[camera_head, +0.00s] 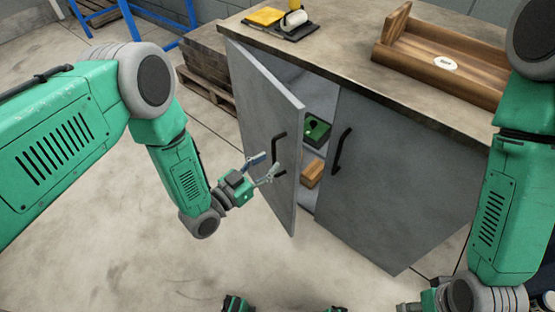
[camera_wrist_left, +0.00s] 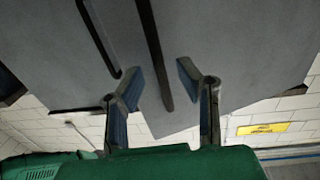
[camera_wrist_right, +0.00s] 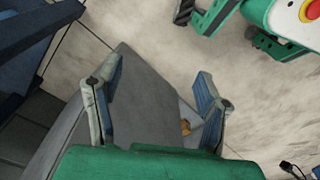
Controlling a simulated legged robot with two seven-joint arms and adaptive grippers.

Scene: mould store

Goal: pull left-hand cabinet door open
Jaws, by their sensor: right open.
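The grey left-hand cabinet door (camera_head: 255,105) stands partly open, its free edge swung out from the cabinet. Its black bar handle (camera_head: 279,153) is near that edge. My left gripper (camera_head: 265,166) is just to the left of this handle, with its fingers apart. In the left wrist view the handle (camera_wrist_left: 156,55) runs into the gap between the open fingers (camera_wrist_left: 158,82); I cannot tell whether they touch it. The right-hand door (camera_head: 375,185) is shut, with its own black handle (camera_head: 341,150). My right gripper (camera_wrist_right: 155,95) is open and empty.
Inside the cabinet are a green box (camera_head: 316,130) and an orange-brown block (camera_head: 313,173). The worktop (camera_head: 345,65) carries a wooden tray (camera_head: 440,68) and a dark mat with yellow and white items. A pallet stack (camera_head: 207,68) stands left of the cabinet. The floor in front is clear.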

